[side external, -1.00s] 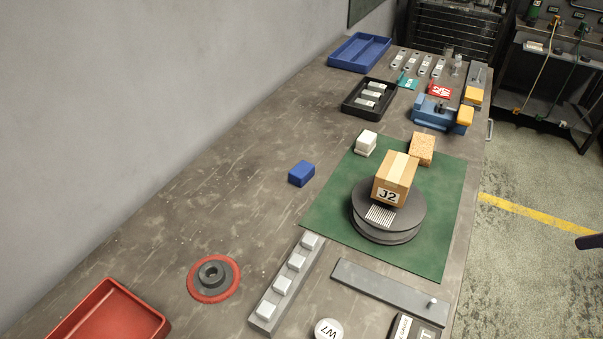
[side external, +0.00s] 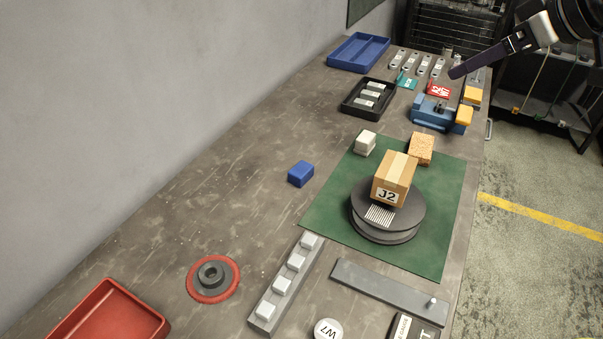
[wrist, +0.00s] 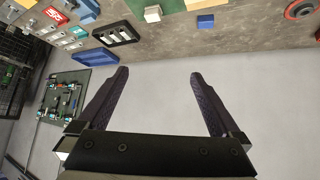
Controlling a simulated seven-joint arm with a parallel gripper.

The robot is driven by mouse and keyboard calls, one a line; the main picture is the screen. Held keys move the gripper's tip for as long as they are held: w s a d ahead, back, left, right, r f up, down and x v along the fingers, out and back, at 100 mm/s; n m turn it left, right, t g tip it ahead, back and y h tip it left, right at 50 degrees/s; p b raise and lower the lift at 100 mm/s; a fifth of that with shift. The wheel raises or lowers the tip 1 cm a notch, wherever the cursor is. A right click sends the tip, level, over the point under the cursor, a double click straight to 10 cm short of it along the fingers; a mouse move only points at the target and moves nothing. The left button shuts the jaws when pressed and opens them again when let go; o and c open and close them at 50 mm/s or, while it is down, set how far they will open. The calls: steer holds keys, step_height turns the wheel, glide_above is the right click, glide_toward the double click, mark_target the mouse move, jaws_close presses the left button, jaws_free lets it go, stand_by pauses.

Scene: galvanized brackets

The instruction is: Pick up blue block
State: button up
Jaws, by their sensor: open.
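The blue block (side external: 301,173) lies on the bare grey bench left of the green mat (side external: 440,235). My gripper (side external: 458,71) is at the top right of the side view, above the far end of the bench and well away from the block. In the wrist view my gripper (wrist: 160,78) has its two dark fingers wide apart with nothing between them.
A turntable (side external: 388,228) with a cardboard box (side external: 395,175) stands on the mat. A white block (side external: 365,143) and a blue vise (side external: 435,115) are nearby. A black tray (side external: 346,108) and blue tray (side external: 334,58) lie farther back. Bench around the blue block is clear.

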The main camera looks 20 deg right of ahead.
steer(key=w+a+f+n, duration=0.1)
steer(key=w+a+f, duration=0.5)
steer(key=w, duration=0.4)
steer(key=n+g+y, duration=0.1)
steer(key=n+g, duration=0.1)
steer(key=g, duration=0.1)
glide_above(301, 169)
steer(key=s+d, duration=0.2)
step_height(301, 169, down, 22)
steer(key=shift+r, duration=0.1)
steer(key=shift+s+x, duration=0.2)
steer(key=shift+x, duration=1.45)
steer(key=shift+s+x, duration=0.25)
steer(key=shift+x, duration=1.45)
steer(key=c, duration=1.3)
steer(key=shift+a, duration=0.1)
steer(key=shift+c, duration=0.7)
